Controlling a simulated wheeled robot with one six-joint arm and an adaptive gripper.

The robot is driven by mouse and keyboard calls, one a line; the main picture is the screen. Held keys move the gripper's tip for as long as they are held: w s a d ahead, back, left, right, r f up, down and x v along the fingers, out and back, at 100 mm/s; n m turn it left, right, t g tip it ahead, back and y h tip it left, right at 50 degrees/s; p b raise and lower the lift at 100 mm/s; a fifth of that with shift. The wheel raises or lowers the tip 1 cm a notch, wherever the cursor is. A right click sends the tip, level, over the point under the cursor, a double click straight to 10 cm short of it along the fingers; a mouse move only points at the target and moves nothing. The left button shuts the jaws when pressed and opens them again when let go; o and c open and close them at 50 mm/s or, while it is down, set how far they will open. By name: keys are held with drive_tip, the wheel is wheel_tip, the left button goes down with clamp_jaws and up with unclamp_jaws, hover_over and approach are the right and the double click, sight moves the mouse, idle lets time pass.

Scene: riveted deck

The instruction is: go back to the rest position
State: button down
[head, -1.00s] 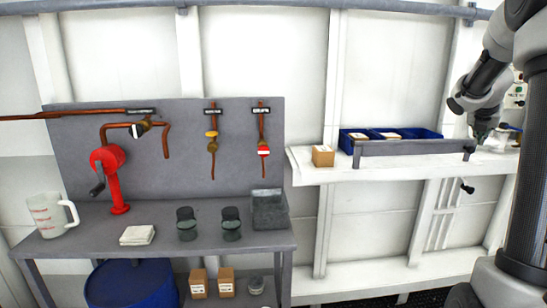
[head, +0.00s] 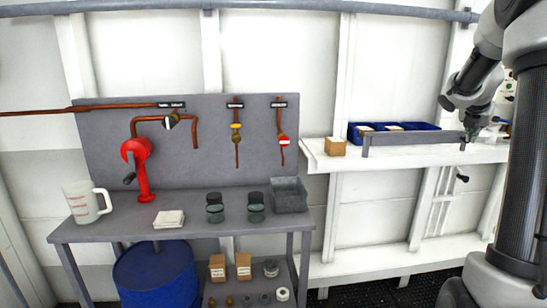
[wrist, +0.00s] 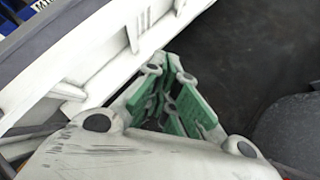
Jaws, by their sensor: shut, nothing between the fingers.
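My gripper (wrist: 167,92) shows in the wrist view with its green-padded fingers drawn together and nothing held between them. It is beside the white shelf structure (wrist: 50,75), over a dark floor. In the head view, my arm is at the right edge, and the gripper end (head: 473,131) hangs down in front of the right part of the white wall shelf (head: 325,160). The fingertips are small there and hard to make out.
A grey workbench (head: 120,228) carries a jug (head: 85,203), a red hand pump (head: 140,170), a cloth (head: 169,218), two jars (head: 215,208) and a grey bin (head: 289,196). A blue drum (head: 155,275) stands below. The shelf holds blue bins (head: 420,127) and a small box (head: 335,147).

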drive_tip(key=s+a+f+m+g+y, duration=0.1)
drive_tip(key=s+a+f+m+g, duration=0.15)
drive_tip(key=s+m, duration=0.35)
drive_tip(key=s+a+f+m+g+y, duration=0.1)
drive_tip(key=s+a+f+m, duration=0.1)
drive_tip(key=s+f+m, duration=0.4)
drive_tip(key=s+a+r+m+t+y, duration=0.1)
drive_tip(key=s+a+r+m+y, duration=0.1)
drive_tip(key=s+a+m, duration=0.4)
drive_tip(key=s+a+r+m+t+y, duration=0.1)
drive_tip(key=s+a+m, duration=0.5)
drive_tip(key=s+a, duration=0.8)
drive_tip(key=shift+a+r+y, duration=0.65)
drive_tip(key=shift+a+y, duration=0.25)
drive_tip(key=shift+a, duration=3.8)
